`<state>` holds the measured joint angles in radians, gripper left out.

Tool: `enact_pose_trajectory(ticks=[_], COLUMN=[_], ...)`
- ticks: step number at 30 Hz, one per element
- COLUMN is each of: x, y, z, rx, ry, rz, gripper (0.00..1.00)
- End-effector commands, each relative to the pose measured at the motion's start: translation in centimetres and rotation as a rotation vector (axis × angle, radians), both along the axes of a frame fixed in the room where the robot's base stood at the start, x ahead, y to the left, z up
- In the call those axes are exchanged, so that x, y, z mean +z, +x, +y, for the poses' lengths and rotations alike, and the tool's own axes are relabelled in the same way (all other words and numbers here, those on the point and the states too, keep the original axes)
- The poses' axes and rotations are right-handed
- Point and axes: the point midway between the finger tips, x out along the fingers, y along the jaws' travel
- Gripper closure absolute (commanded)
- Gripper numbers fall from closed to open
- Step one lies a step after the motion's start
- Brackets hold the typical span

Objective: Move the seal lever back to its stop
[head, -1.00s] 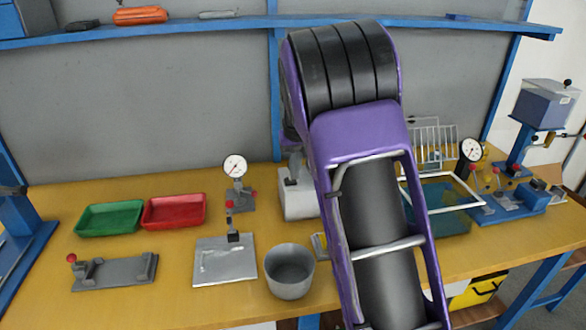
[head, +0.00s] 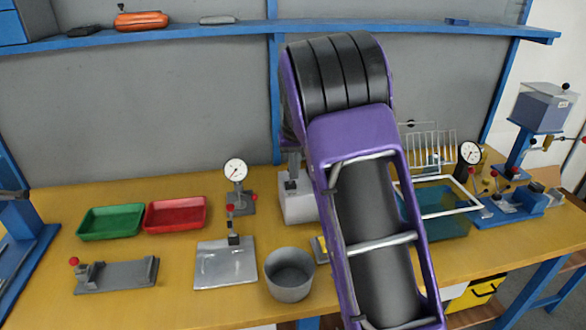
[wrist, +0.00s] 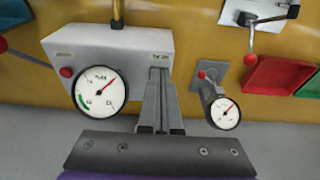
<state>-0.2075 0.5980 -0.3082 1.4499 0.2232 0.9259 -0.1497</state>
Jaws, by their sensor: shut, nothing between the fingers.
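In the wrist view, a pale grey box-shaped machine (wrist: 100,48) carries a large round gauge (wrist: 101,90). A red ball knob (wrist: 66,72) on a thin rod sticks out at its left side; it looks like the seal lever, though no label on it is readable. My gripper (wrist: 160,74) is shut and empty, with its fingertips in front of the machine's right part and apart from the red knob. In the head view, the grey machine (head: 297,208) stands partly behind my arm. The red-knobbed lever and most of my gripper are hidden there.
A smaller dial gauge stand (head: 236,170) with a red-knobbed lever stands left of the machine. Red (head: 175,214) and green (head: 109,222) trays, a flat metal plate (head: 224,262) and a grey pot (head: 290,274) lie nearby. A wire rack (head: 427,148) stands to the right.

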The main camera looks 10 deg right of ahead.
Motion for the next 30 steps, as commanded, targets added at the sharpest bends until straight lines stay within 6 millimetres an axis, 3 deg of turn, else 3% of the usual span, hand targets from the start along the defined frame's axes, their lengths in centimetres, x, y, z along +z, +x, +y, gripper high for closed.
enact_pose_trajectory(ticks=[30], x=[0.4], y=[2.4], z=[0.0], rx=[0.0], ry=[0.0], rz=[-0.001], gripper=[1.0])
